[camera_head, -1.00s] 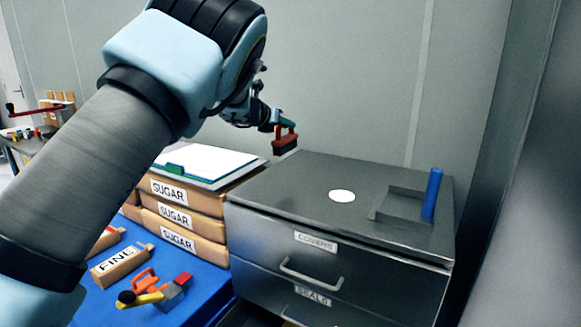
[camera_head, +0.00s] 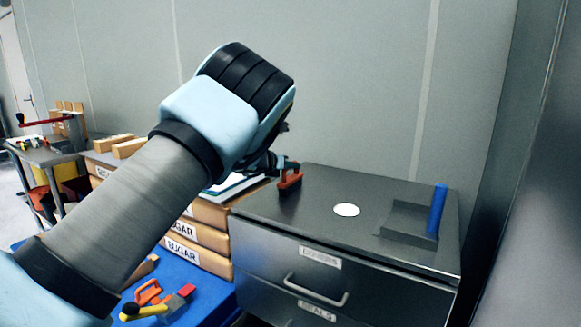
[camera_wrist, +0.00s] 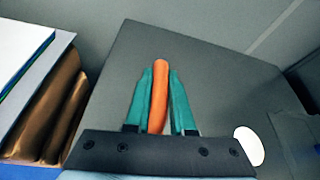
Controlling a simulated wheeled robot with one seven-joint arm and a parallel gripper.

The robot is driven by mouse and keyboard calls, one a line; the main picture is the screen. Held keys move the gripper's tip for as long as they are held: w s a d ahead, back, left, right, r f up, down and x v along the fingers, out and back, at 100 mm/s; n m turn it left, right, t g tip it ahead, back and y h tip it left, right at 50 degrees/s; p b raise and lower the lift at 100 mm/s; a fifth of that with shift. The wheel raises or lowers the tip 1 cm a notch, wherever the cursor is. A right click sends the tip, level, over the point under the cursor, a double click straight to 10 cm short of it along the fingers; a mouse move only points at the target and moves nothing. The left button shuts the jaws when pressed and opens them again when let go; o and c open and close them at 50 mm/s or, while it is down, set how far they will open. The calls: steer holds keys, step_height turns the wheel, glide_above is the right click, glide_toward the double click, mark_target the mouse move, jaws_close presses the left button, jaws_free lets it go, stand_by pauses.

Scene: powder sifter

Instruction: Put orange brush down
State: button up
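The orange brush (camera_head: 290,181) is at the left part of the grey cabinet's top (camera_head: 325,188), bristles down. From the head view I cannot tell whether the bristles touch the surface or hang just above it. My gripper (camera_head: 287,166) is at the brush's handle. In the wrist view the orange handle (camera_wrist: 158,85) stands between the two teal fingers of my gripper (camera_wrist: 160,82), which are shut on it. The bristles are hidden there.
A white disc (camera_head: 346,210) lies on the cabinet top, right of the brush. A grey dustpan-like piece (camera_head: 405,222) with a blue cylinder (camera_head: 438,210) is at the right. Sugar boxes (camera_head: 200,238) are stacked on the left, partly hidden by my arm.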

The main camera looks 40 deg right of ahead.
steer(key=o, duration=0.5)
